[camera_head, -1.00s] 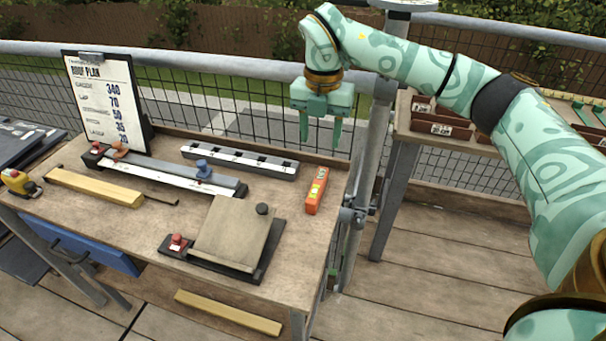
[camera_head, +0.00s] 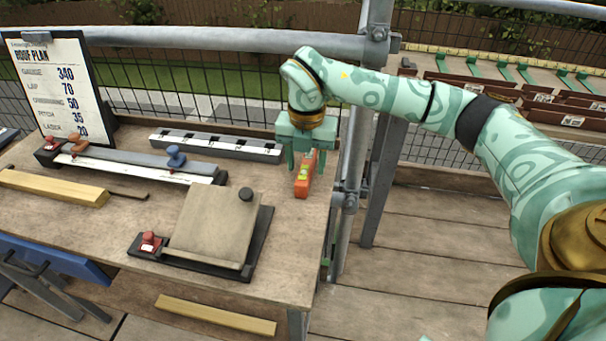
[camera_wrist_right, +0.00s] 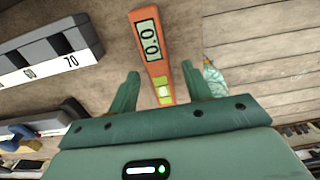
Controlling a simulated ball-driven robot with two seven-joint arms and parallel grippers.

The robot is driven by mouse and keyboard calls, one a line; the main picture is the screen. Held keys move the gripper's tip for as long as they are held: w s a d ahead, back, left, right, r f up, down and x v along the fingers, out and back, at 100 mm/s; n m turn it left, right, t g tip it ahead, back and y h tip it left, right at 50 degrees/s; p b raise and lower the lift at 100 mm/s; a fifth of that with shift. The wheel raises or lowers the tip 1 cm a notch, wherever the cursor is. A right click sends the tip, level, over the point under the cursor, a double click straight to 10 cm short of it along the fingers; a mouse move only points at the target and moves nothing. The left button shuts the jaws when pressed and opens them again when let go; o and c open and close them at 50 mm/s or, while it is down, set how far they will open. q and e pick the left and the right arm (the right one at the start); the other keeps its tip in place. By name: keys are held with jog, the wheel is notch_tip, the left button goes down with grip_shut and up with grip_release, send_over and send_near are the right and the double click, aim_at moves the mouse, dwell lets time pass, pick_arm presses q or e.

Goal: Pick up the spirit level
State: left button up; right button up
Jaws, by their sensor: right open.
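The spirit level (camera_head: 304,178) is a short orange bar with a yellow-green vial and a digital readout. It lies near the right edge of the workbench. My right gripper (camera_head: 306,166) is at the level's far end, its fingers on either side of it. In the right wrist view the level (camera_wrist_right: 154,52) runs up from between the two open fingertips of the right gripper (camera_wrist_right: 161,82), with gaps on both sides. The display reads 0.0. My left gripper is not in view.
The workbench (camera_head: 90,225) carries a grey ruled bar (camera_head: 215,146), a long rail with red and blue knobs (camera_head: 140,164), a tile on a black base (camera_head: 212,225) and a wooden batten (camera_head: 55,187). A scaffold pole (camera_head: 352,150) stands just right of the level.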

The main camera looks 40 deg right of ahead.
notch_tip(320, 180, down, 2)
jog(key=shift+w+f, duration=0.1)
jog(key=shift+r, duration=0.2)
jog(key=shift+c, duration=0.6)
grip_shut()
